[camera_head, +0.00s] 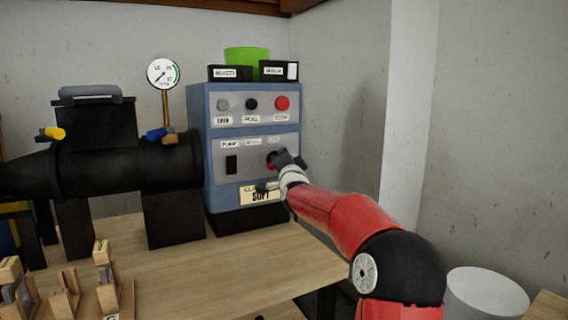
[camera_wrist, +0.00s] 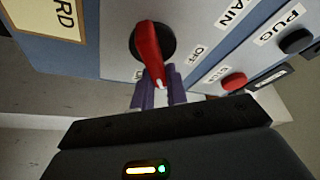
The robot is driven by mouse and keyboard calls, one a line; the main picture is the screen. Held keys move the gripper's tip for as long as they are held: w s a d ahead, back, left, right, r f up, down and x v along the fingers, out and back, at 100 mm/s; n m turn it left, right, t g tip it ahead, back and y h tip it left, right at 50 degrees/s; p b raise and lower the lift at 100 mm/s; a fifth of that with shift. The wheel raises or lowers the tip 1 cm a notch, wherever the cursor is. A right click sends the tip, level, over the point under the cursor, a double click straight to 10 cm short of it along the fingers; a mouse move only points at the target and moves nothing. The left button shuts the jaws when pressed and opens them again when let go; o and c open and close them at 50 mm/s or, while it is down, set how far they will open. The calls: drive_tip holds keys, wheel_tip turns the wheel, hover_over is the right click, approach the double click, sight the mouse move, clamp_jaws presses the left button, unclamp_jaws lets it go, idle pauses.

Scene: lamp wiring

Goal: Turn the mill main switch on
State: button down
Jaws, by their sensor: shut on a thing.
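The main switch is a red rotary handle (camera_wrist: 148,48) on a round black base, set in the front panel of the blue control box (camera_head: 196,130). In the wrist view its white-marked tip points down and slightly right, between my purple fingers. My gripper (camera_wrist: 160,92) is shut on the handle's tip. In the head view my gripper (camera_head: 284,161) hides most of the switch; a bit of its black base and red shows. An OFF label (camera_wrist: 197,52) lies right of the handle in the wrist view. Another label below the handle is partly hidden by my fingers.
A black rocker switch (camera_head: 231,165) sits left of the main switch. Grey, black and red buttons (camera_head: 282,103) are above it. A black machine (camera_head: 125,165) with a gauge (camera_head: 163,73) stands at left. The wooden bench (camera_head: 215,265) is clear in front of the box.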

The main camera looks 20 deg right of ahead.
drive_tip(key=shift+d+f+m+g+p, duration=0.1)
drive_tip(key=shift+f+m+g+p, duration=0.25)
drive_tip(key=shift+m, duration=0.85)
drive_tip(key=shift+f+m+g+p, duration=0.15)
drive_tip(key=shift+m+g, duration=0.45)
drive_tip(key=shift+m, duration=0.6)
drive_tip(key=shift+d+f+m+g+p, duration=0.1)
drive_tip(key=shift+m+g+p, duration=0.3)
drive_tip(key=shift+m, duration=0.8)
drive_tip(key=shift+f, duration=0.1)
drive_tip(key=c, duration=1.4)
unclamp_jaws()
drive_tip(key=b+v, duration=0.3)
drive_tip(key=v, duration=0.4)
drive_tip(key=shift+s+a+b, duration=0.25)
drive_tip(key=shift+s+b, duration=0.05)
drive_tip(key=shift+s, duration=0.05)
